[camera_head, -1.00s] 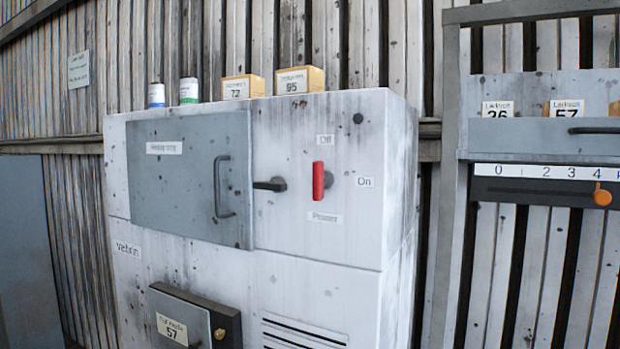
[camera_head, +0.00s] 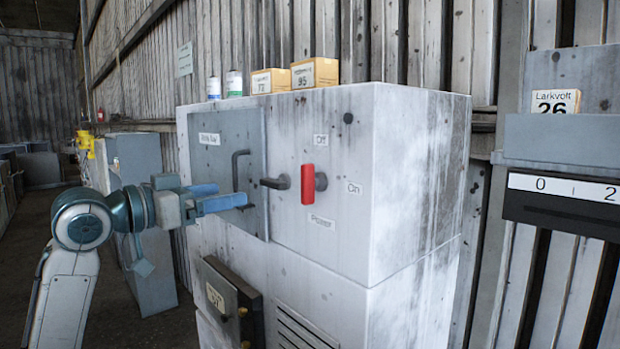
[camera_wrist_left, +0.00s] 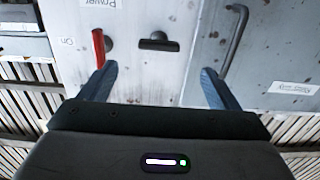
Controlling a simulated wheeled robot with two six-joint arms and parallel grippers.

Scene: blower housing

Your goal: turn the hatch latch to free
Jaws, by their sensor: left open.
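The hatch latch (camera_head: 275,183) is a short dark lever on the white housing, lying about horizontal with its handle pointing left to the hatch edge. It also shows in the left wrist view (camera_wrist_left: 158,42), where the picture is upside down. The grey hatch (camera_head: 228,142) is closed and has a dark bar handle (camera_head: 238,178). My left gripper (camera_head: 240,200) is in front of the hatch, its blue fingers pointing towards the latch. In the left wrist view the fingers (camera_wrist_left: 158,74) are spread wide with the latch between their lines, nothing held. My right gripper is not in view.
A red power lever (camera_head: 308,184) stands upright just right of the latch. Small boxes (camera_head: 315,73) and bottles (camera_head: 234,83) stand on the housing top. A lower dark-framed door (camera_head: 222,300) sits below. A shelf unit (camera_head: 560,140) stands at the right.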

